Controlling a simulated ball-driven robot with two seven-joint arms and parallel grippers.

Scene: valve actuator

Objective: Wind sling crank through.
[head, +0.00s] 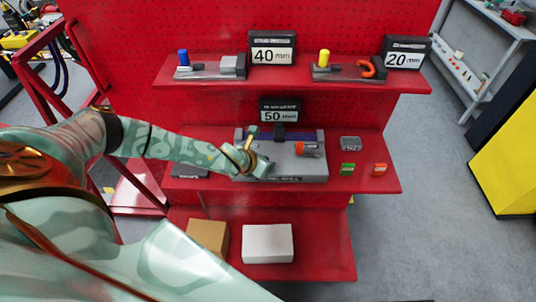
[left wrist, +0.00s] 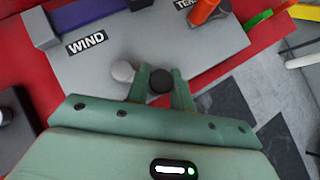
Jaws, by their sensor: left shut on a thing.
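A grey fixture plate (head: 300,171) lies on the middle red shelf. The left wrist view shows its WIND label (left wrist: 87,43), a purple sling strap (left wrist: 84,14) along its back, and a pale round hub (left wrist: 123,71). My left gripper (head: 250,163) is over the plate's left part. In the left wrist view its fingers (left wrist: 159,88) are shut on a black crank knob (left wrist: 159,80), just right of the hub. The crank's arm is hidden by the fingers. An orange handle (head: 309,150) sits at the plate's right. My right gripper is not in view.
A 50 mm sign (head: 280,110) stands behind the plate. A small grey box (head: 351,143), a green block (head: 348,169) and an orange block (head: 380,169) lie to its right. The upper shelf (head: 290,90) holds more fixtures; cartons (head: 267,243) stand on the lower shelf.

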